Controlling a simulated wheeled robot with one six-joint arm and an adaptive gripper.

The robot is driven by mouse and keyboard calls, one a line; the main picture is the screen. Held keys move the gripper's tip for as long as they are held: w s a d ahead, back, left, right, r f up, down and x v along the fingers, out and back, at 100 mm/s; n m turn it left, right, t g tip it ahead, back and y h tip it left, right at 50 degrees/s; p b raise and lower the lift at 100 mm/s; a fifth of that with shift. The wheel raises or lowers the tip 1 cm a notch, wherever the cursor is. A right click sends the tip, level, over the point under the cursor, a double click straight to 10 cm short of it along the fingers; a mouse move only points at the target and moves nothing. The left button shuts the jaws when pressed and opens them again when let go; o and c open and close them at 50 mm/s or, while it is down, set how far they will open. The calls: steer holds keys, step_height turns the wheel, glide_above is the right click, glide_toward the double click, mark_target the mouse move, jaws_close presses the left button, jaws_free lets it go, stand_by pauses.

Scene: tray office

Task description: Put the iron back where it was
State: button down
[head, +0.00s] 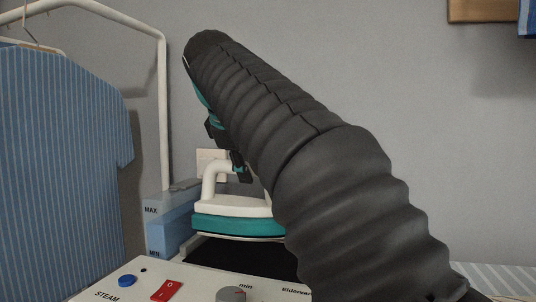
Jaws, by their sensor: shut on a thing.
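The iron (238,222) has a white handle and upper body with a teal band above a pale soleplate. It is level and sits over the dark rest (232,254) on top of the steam station. I cannot tell whether the soleplate touches the rest. My gripper (243,172) reaches down from above, and its dark fingers are at the top of the iron's handle, shut on it. My sleeved black arm hides the right end of the iron and part of the rest.
The white steam station (200,291) has a blue button, a red switch and a dial in front. A blue water tank (170,226) stands just left of the iron. A striped blue shirt (60,160) hangs on a white rack (163,110) at left. The grey wall is behind.

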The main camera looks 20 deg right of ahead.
mark_target(242, 213)
steer(key=shift+w+a+f, duration=0.2)
steer(key=shift+a+f, duration=0.1)
steer(key=shift+a, duration=0.3)
steer(key=shift+d+f, duration=0.1)
steer(key=shift+f, duration=1.85)
steer(key=c, duration=0.9)
jaws_free()
steer(key=shift+f, duration=0.1)
steer(key=v, duration=1.2)
